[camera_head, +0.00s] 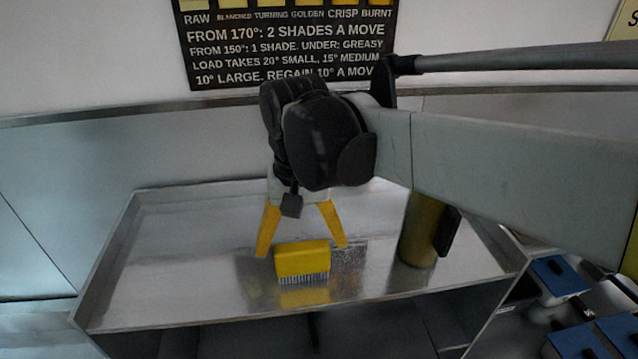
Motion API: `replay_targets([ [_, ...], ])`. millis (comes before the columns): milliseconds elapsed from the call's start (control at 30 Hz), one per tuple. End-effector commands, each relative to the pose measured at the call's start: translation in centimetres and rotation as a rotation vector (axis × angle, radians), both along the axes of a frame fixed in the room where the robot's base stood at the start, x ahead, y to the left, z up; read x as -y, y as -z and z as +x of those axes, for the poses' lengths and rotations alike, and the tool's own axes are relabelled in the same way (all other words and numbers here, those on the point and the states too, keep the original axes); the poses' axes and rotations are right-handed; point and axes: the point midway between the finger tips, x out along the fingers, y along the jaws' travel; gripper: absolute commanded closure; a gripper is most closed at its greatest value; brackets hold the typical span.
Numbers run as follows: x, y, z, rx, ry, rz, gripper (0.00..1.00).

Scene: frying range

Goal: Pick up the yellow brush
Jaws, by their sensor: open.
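The yellow brush (302,260) lies on the metal tray-like counter (185,262), near its front edge, with its pale bristles facing down and toward the front. My gripper (302,250) has two yellow fingers spread wide and is open and empty. The fingertips are on either side of the brush, the left one just left of it and the right one just right of it. The fingers appear to be slightly behind the brush. Whether they touch it or the counter cannot be told.
A dark yellow cylindrical container (421,232) with a black handle stands on the counter to the right, partly hidden by my arm. Blue-topped items (560,275) sit lower at the far right. A dark sign (290,45) hangs on the wall behind. The counter's left side is clear.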

Motion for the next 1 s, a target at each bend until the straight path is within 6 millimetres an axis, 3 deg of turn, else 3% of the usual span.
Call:
replay_targets([
  [200,0.0,2.6,0.0,0.0,0.0,0.0,0.0],
  [433,0.0,2.9,0.0,0.0,0.0,0.0,0.0],
  [467,0.0,2.9,0.0,0.0,0.0,0.0,0.03],
  [633,0.0,2.8,0.0,0.0,0.0,0.0,0.54],
  [1000,0.0,2.5,0.0,0.0,0.0,0.0,0.54],
])
